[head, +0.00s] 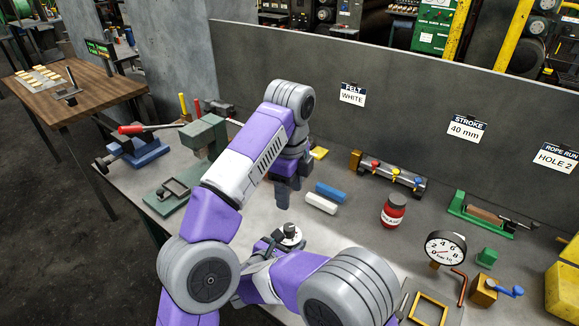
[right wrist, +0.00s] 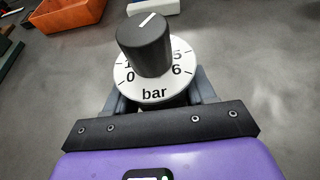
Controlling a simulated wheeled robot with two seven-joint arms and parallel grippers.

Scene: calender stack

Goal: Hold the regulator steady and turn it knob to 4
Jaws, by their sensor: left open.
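The regulator (head: 289,236) stands on the bench, with a white dial marked "bar" (right wrist: 154,94) and a black knob (right wrist: 146,50) on top. In the right wrist view the 0, 1, 5 and 6 marks show. The knob hides the marks behind it. The knob's white line points up and to the right. My right gripper (right wrist: 163,103) has a finger on each side of the regulator below the dial and appears shut on it. My left gripper (head: 283,197) is open and empty, pointing down above the bench behind the regulator.
A red jar (head: 393,211), a round gauge (head: 445,248) and a valve manifold (head: 392,172) stand further right. A green press (head: 204,138) is at left.

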